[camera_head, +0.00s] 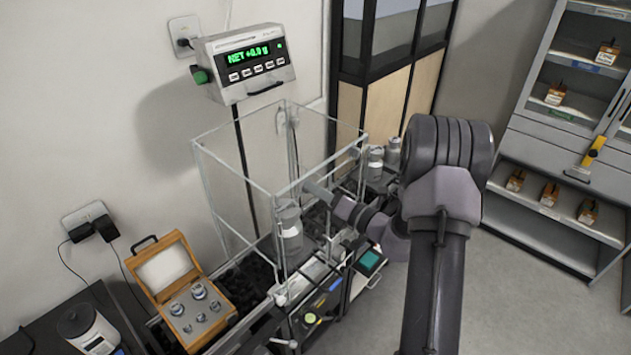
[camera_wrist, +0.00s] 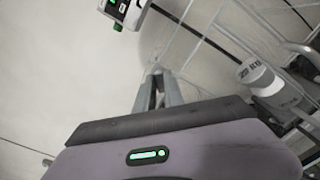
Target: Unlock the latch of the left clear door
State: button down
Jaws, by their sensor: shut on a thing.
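A clear weighing enclosure (camera_head: 234,168) with thin pale edges stands on the bench under the display. My gripper reaches in from the right, its end (camera_head: 312,188) beside the enclosure's near upper edge. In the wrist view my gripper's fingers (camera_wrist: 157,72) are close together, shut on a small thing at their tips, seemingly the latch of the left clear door. The latch itself is too small and hidden to make out, and I cannot tell whether it is turned. A metal weight (camera_head: 289,228) stands inside the enclosure; a weight marked 20 KG (camera_wrist: 262,80) shows in the wrist view.
A display (camera_head: 250,60) reading NET +0.0 g hangs above the enclosure. An open wooden weight case (camera_head: 163,267) stands at lower left. More metal weights (camera_head: 375,163) stand right of the enclosure, close to my arm. Shelves (camera_head: 555,195) stand far right.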

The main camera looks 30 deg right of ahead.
jog(key=shift+f+m+p, duration=0.1)
jog(key=shift+m+p, duration=2.85)
jog(key=shift+m, duration=1.15)
jog(key=c, duration=1.4)
grip_release()
jog(key=shift+c, duration=0.2)
jog(key=b+v, duration=0.2)
jog(key=v, duration=1.5)
jog(key=shift+s, duration=0.2)
